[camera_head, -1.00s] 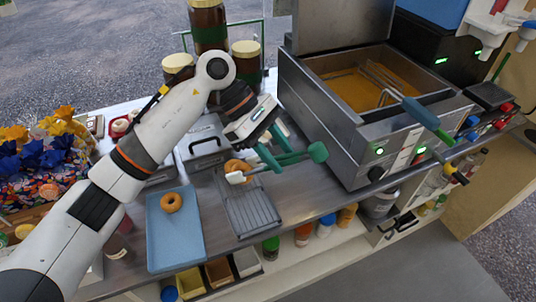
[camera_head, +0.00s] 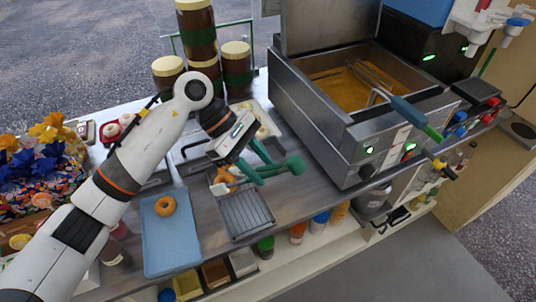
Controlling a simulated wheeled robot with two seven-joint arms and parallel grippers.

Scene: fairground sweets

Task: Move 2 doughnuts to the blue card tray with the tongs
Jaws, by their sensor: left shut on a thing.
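My left gripper (camera_head: 247,157) is shut on the green tongs (camera_head: 293,165), with their pale tips pointing left and down. One orange-brown doughnut (camera_head: 227,174) is at the tongs' tips, by the back end of the grey wire rack (camera_head: 247,217). The tongs partly hide it, and I cannot tell whether they grip it. Another doughnut (camera_head: 165,206) lies flat on the blue card tray (camera_head: 172,249), left of the rack. My right gripper is not in view.
A steel fryer (camera_head: 345,125) with a blue-and-green-handled basket stands to the right. Tall jars (camera_head: 198,40) stand at the back. Flowers and sweets (camera_head: 40,160) fill the left side. Sauce bottles and small tubs sit on a shelf below the counter's front edge.

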